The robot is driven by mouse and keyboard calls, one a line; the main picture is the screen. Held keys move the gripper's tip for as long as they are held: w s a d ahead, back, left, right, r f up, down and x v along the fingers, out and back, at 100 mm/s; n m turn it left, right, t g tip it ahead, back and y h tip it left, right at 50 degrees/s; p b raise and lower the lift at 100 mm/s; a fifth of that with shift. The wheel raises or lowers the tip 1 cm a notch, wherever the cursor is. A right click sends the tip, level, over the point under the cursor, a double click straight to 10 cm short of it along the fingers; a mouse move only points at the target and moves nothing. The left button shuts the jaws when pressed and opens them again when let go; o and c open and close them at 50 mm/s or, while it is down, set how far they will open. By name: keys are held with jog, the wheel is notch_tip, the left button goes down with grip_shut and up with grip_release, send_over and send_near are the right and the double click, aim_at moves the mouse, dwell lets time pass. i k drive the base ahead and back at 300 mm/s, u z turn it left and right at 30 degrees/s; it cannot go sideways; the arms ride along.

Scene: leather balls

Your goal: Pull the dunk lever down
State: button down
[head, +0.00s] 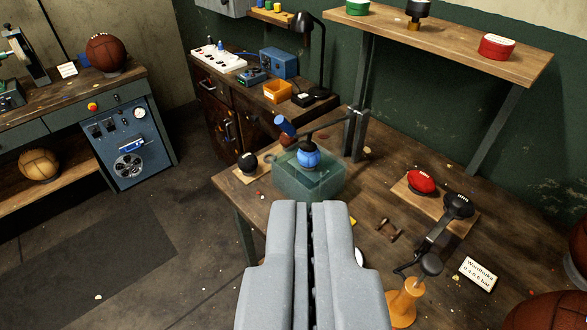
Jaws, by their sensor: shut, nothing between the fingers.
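The dunk lever is a dark arm on an upright post at the back of the wooden bench. Its blue handle (287,125) points to the upper left and is raised above the clear greenish tank (290,180). A blue ball (307,158) sits under the lever arm, at the top of the tank; whether it touches water I cannot tell. My gripper (311,204) is shut and empty, with its grey fingers together. In the picture it lies in front of and below the tank, apart from the lever handle.
A black ball (247,161) lies left of the tank. Right of my gripper are a red piece (421,181), a black-knobbed tool (430,263), an orange stand (404,306) and a label card (478,274). Open floor (120,255) lies left.

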aim_at(308, 146)
jog(key=z, duration=0.45)
jog(key=i, duration=0.85)
jog(key=u, duration=0.2)
